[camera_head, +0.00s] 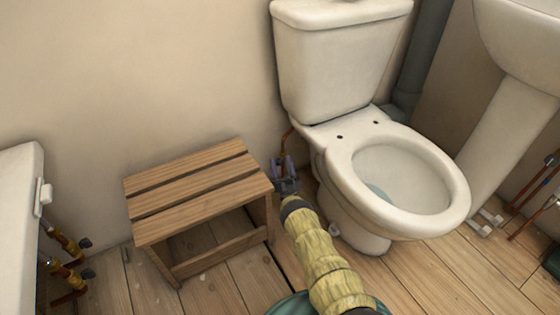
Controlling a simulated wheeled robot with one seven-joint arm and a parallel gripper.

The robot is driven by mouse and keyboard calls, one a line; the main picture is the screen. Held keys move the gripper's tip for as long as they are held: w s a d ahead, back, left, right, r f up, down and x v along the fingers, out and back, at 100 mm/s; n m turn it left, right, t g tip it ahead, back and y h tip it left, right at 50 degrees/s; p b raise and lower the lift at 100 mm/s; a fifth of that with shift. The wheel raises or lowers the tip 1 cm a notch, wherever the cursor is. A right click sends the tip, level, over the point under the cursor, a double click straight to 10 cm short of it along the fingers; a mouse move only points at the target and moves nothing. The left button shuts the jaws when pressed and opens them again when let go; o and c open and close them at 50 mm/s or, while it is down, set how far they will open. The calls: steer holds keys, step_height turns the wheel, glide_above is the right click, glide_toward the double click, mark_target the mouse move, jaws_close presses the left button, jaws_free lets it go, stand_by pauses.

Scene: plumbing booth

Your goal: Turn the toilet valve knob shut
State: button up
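The white toilet (345,70) stands against the wall, with its seat (440,150) down and lid absent from view. A thin copper pipe (288,136) runs down beside the cistern's lower left. My arm reaches up from the bottom, and my gripper (284,166) is in the gap between the wooden stool and the toilet bowl, at the lower end of that pipe. Two purplish fingers stand upright there. The valve knob cannot be made out; it appears hidden by or between the fingers. Whether they grip it is too small to tell.
A slatted wooden stool (198,190) stands close on the gripper's left. The bowl is close on the right. A white basin pedestal (515,125) and copper pipes (535,195) are at the right. A white fixture (18,220) with brass-and-copper pipework (68,245) is at the left.

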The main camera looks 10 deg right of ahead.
steer(key=s+f, duration=0.1)
steer(key=s+d+f, duration=0.1)
steer(key=f, duration=0.1)
steer(key=shift+h, duration=0.3)
steer(key=shift+a+r, duration=0.1)
steer(key=shift+r, duration=0.05)
